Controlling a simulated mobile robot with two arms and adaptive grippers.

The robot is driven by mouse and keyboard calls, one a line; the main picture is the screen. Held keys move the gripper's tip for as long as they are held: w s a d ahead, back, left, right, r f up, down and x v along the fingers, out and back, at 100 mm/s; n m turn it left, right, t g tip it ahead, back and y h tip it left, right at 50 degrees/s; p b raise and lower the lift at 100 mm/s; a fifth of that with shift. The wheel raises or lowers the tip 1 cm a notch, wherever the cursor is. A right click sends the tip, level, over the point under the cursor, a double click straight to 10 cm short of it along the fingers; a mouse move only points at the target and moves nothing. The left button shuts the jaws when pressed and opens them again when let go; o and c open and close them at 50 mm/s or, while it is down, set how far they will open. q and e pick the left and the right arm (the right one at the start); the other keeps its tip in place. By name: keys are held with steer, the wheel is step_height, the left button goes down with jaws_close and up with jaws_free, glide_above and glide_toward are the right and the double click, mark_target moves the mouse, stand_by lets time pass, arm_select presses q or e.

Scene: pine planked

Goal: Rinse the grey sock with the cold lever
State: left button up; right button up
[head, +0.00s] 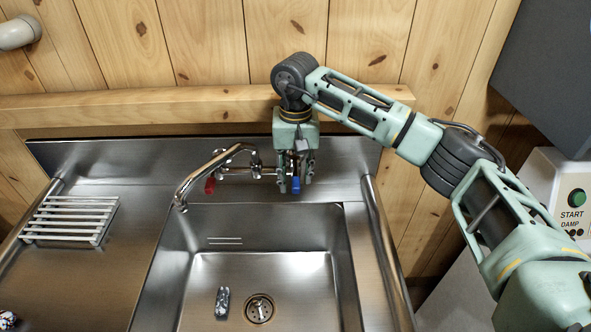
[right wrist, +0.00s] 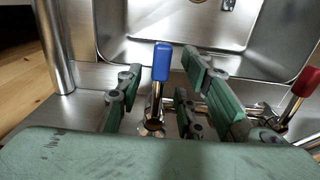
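The grey sock (head: 222,303) lies as a small mottled grey bundle on the sink floor, left of the drain. Part of it shows at the top of the right wrist view (right wrist: 228,4). The blue-handled lever (head: 296,186), which I take as the cold one, is on the right end of the tap (head: 232,150). My right gripper (head: 295,182) points down over it. In the right wrist view the blue lever (right wrist: 162,62) stands between the open fingers, with gaps visible on both sides. The spout points left, over the sink's back left corner. My left gripper is not in view.
The red lever (head: 210,185) is on the tap's left end. The steel sink (head: 200,240) has a round drain (head: 259,309). A metal rack (head: 70,220) sits on the left drainboard. A patterned item (head: 7,320) shows at the lower left edge. A START button panel (head: 572,205) stands right.

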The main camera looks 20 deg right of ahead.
jaws_close()
stand_by(0.4)
